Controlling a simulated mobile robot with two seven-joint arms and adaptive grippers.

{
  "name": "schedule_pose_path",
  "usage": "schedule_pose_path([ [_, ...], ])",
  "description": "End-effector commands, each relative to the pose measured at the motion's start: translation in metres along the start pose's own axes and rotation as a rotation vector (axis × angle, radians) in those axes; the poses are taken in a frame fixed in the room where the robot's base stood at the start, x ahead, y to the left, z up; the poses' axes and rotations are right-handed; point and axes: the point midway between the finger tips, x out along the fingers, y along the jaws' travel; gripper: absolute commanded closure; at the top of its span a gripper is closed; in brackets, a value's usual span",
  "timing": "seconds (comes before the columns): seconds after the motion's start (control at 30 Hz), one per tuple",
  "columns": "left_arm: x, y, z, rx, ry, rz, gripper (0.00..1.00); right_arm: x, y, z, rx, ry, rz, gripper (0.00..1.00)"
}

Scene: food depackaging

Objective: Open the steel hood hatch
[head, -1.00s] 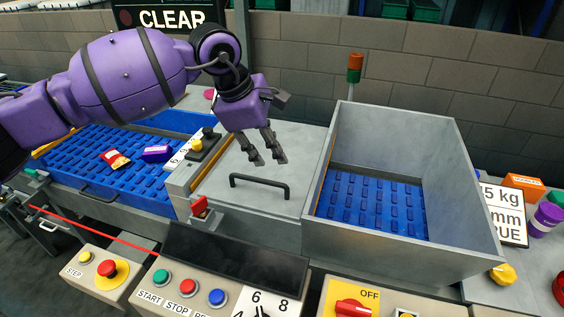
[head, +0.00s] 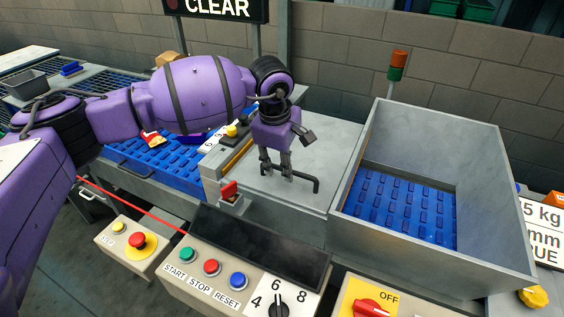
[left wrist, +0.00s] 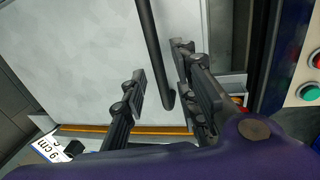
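The steel hood hatch (head: 325,143) is a flat grey lid that looks shut, with a dark bar handle (head: 313,188) near its front edge. In the left wrist view the hatch (left wrist: 75,55) fills much of the picture, and the handle (left wrist: 152,50) comes down between the fingers. My left gripper (head: 277,174) is over the left part of the handle, pointing down, and hides some of it. Its fingers (left wrist: 162,88) are apart, with the handle nearer the right finger in the wrist view. Whether they touch it cannot be told. My right gripper is not in view.
An open grey hopper (head: 520,235) with a blue ribbed floor stands right of the hatch. A blue conveyor (head: 160,168) with packages lies to the left. A red lever (head: 229,190) and a control panel (head: 225,270) with buttons are in front. A light tower (head: 398,65) stands behind.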

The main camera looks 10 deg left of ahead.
Motion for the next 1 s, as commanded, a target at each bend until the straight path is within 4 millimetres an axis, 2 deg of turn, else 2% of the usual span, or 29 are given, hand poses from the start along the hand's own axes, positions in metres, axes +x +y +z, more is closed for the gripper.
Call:
schedule_pose_path([
  [0.13, 0.0, 0.0, 0.0, 0.0, 0.0, 0.0, 0.72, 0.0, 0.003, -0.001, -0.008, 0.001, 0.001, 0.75],
  [0.37, 0.0, 0.0, 0.0, 0.0, 0.0, 0.0, 1.0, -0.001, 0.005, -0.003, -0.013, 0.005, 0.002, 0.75],
  [0.77, -0.003, 0.002, 0.0, -0.001, 0.0, -0.002, 1.0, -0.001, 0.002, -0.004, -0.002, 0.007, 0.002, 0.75],
  [0.87, -0.01, 0.005, 0.0, 0.0, 0.0, -0.017, 1.0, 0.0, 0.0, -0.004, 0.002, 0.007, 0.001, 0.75],
  [1.0, -0.029, 0.015, 0.001, -0.001, 0.0, -0.065, 1.0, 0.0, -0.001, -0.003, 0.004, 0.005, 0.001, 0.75],
])
